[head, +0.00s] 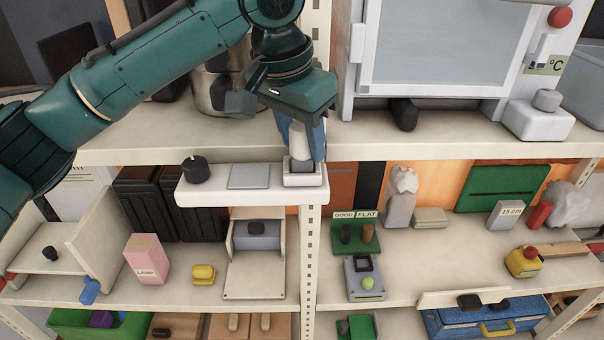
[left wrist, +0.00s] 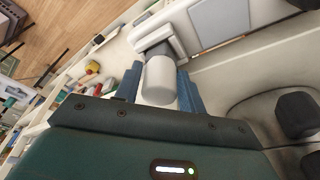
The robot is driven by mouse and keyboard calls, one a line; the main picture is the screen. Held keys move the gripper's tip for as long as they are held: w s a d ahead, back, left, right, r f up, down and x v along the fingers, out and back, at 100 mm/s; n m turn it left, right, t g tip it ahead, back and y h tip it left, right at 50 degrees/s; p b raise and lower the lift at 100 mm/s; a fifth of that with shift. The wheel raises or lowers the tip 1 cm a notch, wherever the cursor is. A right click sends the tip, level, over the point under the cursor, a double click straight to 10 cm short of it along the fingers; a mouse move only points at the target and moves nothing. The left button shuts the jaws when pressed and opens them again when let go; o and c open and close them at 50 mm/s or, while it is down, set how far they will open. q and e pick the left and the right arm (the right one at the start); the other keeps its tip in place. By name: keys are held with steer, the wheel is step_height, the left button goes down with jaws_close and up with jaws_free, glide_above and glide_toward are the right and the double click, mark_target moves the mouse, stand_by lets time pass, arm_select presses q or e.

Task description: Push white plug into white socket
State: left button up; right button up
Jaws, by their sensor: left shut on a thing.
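My left gripper (head: 302,140) points down with its blue fingers shut on the white plug (head: 299,139). In the left wrist view the plug (left wrist: 159,80) shows as a white rounded cylinder between the blue fingers. The white socket (head: 305,179) is a square block at the right end of a white ledge, right under the gripper. The plug's lower end is at the socket's top opening; I cannot tell how deep it sits. In the left wrist view the socket (left wrist: 150,38) lies just beyond the plug. My right gripper is in neither view.
The white ledge (head: 215,194) also carries a black knob (head: 195,169) and a flat grey plate (head: 249,176). A shelf post (head: 309,240) stands just below the socket. A white oven-like box (head: 440,50) is on the upper shelf to the right.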

arm_select(q)
steer(key=shift+f, duration=0.4)
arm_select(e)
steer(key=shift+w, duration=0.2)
arm_select(q)
steer(key=shift+f, duration=0.5)
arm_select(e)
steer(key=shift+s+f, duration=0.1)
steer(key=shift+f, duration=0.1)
arm_select(q)
steer(key=o, duration=1.2)
steer(key=b+v, duration=0.1)
steer(key=v, duration=1.2)
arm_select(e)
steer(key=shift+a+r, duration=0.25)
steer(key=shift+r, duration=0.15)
arm_select(q)
steer(key=shift+s, duration=0.1)
